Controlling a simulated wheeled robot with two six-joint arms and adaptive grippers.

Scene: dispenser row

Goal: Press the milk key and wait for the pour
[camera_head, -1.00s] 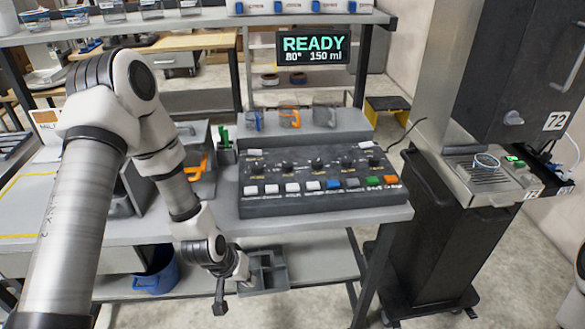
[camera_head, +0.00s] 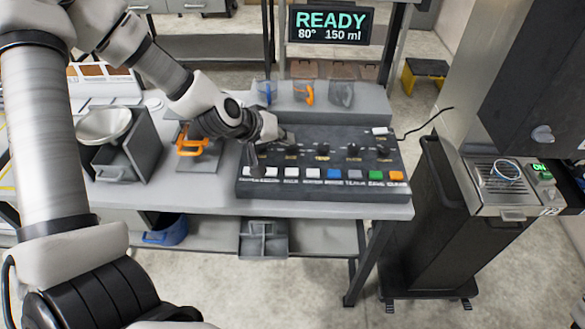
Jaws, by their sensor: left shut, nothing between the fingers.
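The dark control panel (camera_head: 320,150) lies on the table with a row of keys along its front. Several white keys (camera_head: 291,173) are at the left, then a blue key (camera_head: 334,174), a grey one, a green one (camera_head: 376,175) and an orange one (camera_head: 396,176). The key labels are too small to read surely, so I cannot tell which is milk. My right gripper is not in view. The display (camera_head: 330,23) reads READY, 80°, 150 ml.
Cups with blue (camera_head: 264,91), orange (camera_head: 304,93) and dark handles stand behind the panel. An orange-handled item (camera_head: 190,143) and a grey box with a bowl (camera_head: 104,124) stand to the left. A tall dark machine (camera_head: 535,95) is at the right.

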